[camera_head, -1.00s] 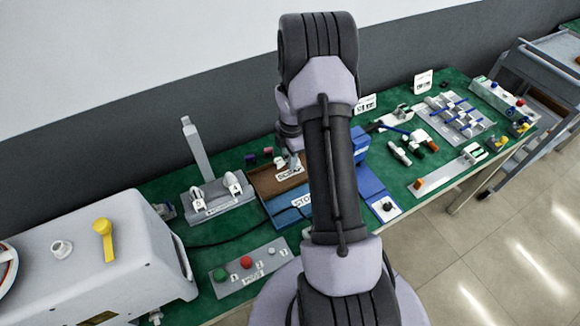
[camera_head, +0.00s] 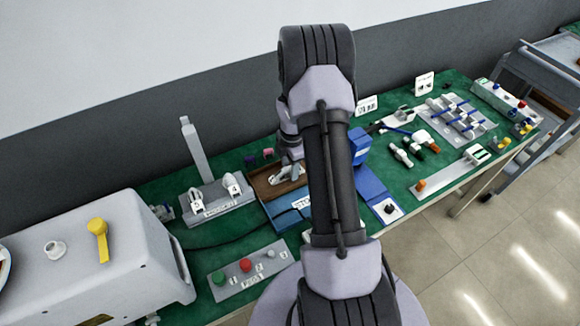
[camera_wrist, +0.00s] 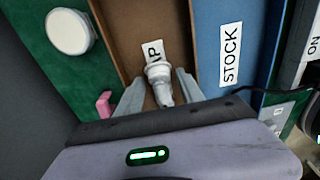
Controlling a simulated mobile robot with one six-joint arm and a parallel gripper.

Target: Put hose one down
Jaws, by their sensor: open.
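A white ribbed piece with a tapered end (camera_wrist: 160,80), which looks like a hose end, is between my fingers in the wrist view. It lies over the brown tray (camera_wrist: 117,30) and partly covers a label ending in "AP". Whether it rests on the tray floor is hard to tell. My gripper (camera_wrist: 160,92) is open, with one finger on each side of the piece. In the head view my gripper (camera_head: 287,173) is low over the brown tray (camera_head: 262,183). I cannot read a number on the piece.
A blue tray labelled STOCK (camera_wrist: 208,45) adjoins the brown tray on the right. A grey stand (camera_head: 215,208) with white numbered pieces is on the left in the head view. A round white knob (camera_wrist: 70,32) and a pink block (camera_wrist: 104,103) stand beside the brown tray.

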